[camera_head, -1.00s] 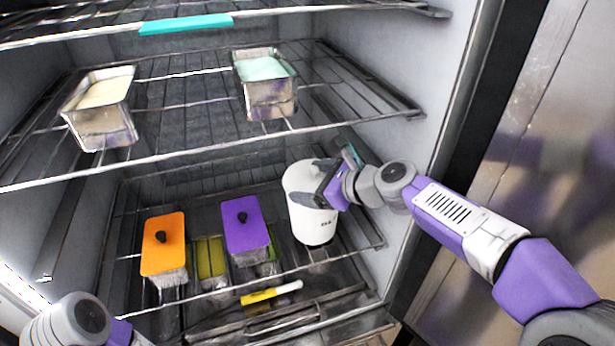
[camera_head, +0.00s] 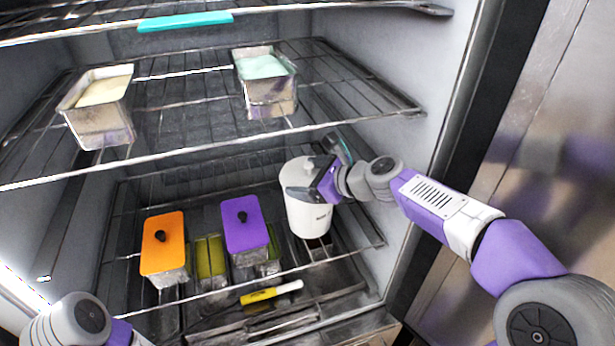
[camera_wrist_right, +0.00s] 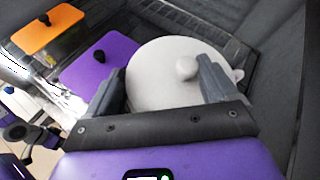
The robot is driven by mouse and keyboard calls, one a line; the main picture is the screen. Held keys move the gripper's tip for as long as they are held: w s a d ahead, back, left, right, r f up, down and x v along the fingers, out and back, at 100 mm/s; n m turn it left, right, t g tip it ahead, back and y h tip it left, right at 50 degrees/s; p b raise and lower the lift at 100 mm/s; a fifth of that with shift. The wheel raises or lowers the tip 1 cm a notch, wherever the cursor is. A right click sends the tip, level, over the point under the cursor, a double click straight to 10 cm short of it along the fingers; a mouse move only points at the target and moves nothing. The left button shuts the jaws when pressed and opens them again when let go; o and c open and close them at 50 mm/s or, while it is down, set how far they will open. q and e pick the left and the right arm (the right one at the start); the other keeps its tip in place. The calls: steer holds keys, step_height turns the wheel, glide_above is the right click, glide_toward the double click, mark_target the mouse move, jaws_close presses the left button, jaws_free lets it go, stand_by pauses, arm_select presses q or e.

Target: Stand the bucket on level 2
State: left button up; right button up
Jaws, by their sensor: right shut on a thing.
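The white bucket (camera_head: 308,212) is on the right side of the lower wire shelf area, upright or nearly so. It also shows from above in the right wrist view, its round lid (camera_wrist_right: 165,68) with a knob between my fingers. My right gripper (camera_head: 318,190) is shut on the bucket near its top; it also shows in the right wrist view (camera_wrist_right: 165,90). I cannot tell whether the bucket's base touches the shelf (camera_head: 345,262). My left arm shows at the lower left, but its gripper is out of view.
An orange-lidded tub (camera_head: 163,245) and a purple-lidded tub (camera_head: 244,225) stand left of the bucket. A yellow marker-like item (camera_head: 270,291) lies in front. The shelf above (camera_head: 200,152) holds two metal pans (camera_head: 100,115) (camera_head: 265,85). The freezer's right wall (camera_head: 385,160) is close.

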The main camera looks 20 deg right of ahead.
steer(key=o, duration=1.9)
steer(key=shift+c, duration=0.2)
steer(key=v, duration=1.2)
steer(key=shift+r+p, duration=0.15)
steer(key=shift+p, duration=0.2)
